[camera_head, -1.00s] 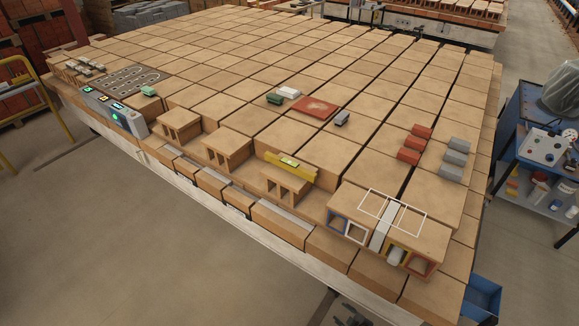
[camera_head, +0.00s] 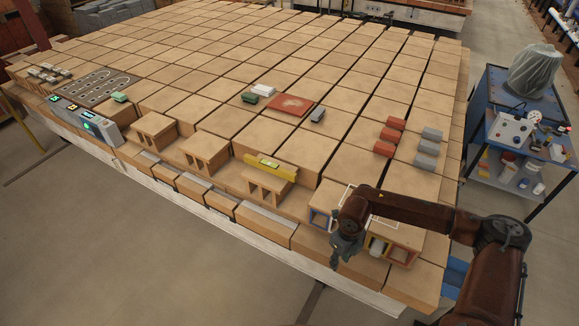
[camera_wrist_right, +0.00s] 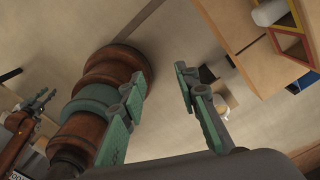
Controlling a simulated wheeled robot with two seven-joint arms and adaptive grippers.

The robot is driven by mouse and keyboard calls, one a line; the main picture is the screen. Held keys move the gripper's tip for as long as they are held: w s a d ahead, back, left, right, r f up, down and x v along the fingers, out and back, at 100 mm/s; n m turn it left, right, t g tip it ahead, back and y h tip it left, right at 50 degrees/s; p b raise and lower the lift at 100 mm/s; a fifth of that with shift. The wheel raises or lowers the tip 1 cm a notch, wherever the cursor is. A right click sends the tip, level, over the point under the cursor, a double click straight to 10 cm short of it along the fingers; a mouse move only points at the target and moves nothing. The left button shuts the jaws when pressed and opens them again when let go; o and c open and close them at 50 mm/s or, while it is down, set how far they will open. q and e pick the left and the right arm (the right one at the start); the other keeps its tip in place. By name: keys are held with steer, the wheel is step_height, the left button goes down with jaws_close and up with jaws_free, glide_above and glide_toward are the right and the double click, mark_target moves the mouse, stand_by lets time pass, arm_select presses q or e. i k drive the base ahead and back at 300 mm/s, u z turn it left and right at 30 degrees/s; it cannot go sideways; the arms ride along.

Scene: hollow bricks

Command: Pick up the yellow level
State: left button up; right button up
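The yellow level (camera_head: 282,171) lies along the back top edge of a small hollow brick (camera_head: 266,184) near the table's front edge, with a green vial at its middle. My right gripper (camera_head: 334,264) is in front of the table edge, to the right of the level and apart from it. In the right wrist view its two fingers (camera_wrist_right: 160,95) are spread with nothing between them; the level is not seen there. My left gripper is not in the head view; what looks like it shows small at the left of the right wrist view (camera_wrist_right: 42,100), its opening unclear.
Two more hollow bricks (camera_head: 205,150) stand left of the level. A block with coloured square openings (camera_head: 400,252) is partly behind my right arm. Red bricks (camera_head: 388,135) and grey bricks (camera_head: 428,148) lie farther back. A control box (camera_head: 90,122) sits at the left edge.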

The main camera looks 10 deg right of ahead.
mark_target(265, 165)
steer(key=z, duration=0.55)
steer(key=i, duration=1.25)
steer(key=u, duration=0.8)
steer(key=i, duration=0.5)
steer(key=u, duration=0.6)
